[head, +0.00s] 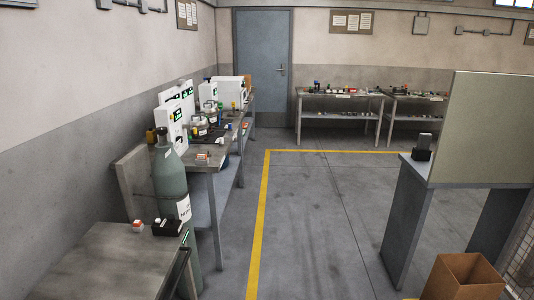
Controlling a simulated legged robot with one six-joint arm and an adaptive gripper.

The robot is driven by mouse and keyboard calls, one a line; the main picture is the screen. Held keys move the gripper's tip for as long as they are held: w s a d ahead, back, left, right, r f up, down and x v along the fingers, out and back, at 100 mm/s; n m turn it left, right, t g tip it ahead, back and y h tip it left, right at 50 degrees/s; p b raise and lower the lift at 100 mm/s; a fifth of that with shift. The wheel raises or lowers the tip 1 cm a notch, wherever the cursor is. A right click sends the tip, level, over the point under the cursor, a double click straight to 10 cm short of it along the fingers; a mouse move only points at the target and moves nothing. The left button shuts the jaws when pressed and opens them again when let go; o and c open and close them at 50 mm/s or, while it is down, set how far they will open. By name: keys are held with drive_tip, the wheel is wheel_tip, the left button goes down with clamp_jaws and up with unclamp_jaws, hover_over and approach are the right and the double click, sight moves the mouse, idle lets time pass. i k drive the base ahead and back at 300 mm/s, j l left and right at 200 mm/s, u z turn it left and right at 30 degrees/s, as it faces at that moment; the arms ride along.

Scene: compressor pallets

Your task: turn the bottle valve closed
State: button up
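A grey-green gas bottle (169,172) stands upright at the left, between the near bench and the long bench behind it. It has a white label on its lower body. Its valve (162,136) is at the narrow top, small and dark, and I cannot tell how far it is turned. A small yellow-orange part shows beside the top; whether it belongs to the valve is unclear. The bottle's lower part is partly hidden by the near bench. My gripper is not in this view.
The near bench (95,265) holds small items at its far edge. The long bench (205,160) carries white cases and small parts. The floor right of the yellow line (262,215) is open. A panelled table (400,215) and cardboard box (462,275) stand at right.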

sight(159, 131)
drive_tip(key=i+l+u, duration=0.15)
drive_tip(key=i, duration=1.3)
drive_tip(key=i+j+u, duration=0.15)
drive_tip(key=i, duration=0.3)
drive_tip(key=i+j+u, duration=0.1)
drive_tip(key=i+j, duration=0.2)
drive_tip(key=i, duration=0.15)
drive_tip(key=i+j+u, duration=0.15)
drive_tip(key=i, duration=0.3)
drive_tip(key=i+j, duration=0.25)
drive_tip(key=j+z, duration=0.05)
